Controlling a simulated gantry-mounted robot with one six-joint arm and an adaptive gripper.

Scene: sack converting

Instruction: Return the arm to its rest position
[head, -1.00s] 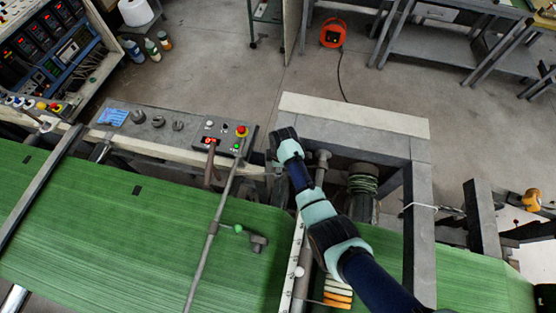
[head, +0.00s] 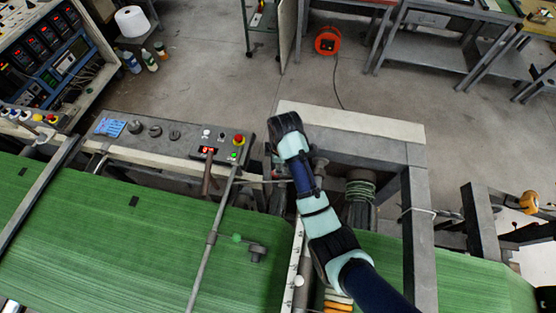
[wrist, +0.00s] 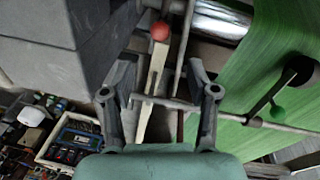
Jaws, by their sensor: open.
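My arm reaches in from the lower right of the head view, and its wrist end is near the corner of the grey frame. The fingers are hidden there. In the wrist view my gripper (wrist: 160,82) is open, with its two grey fingers spread apart and nothing held between them. A pale lever (wrist: 152,95) with a red ball knob (wrist: 160,31) shows beyond the gap between the fingers. I see no contact between the fingers and the lever.
Green woven web (head: 130,235) runs across the machine. A control panel (head: 170,135) with a red button stands left of my wrist. The grey frame (head: 420,220) is close on the right. A thin bar (head: 212,240) crosses the web. Open floor (head: 210,75) lies beyond.

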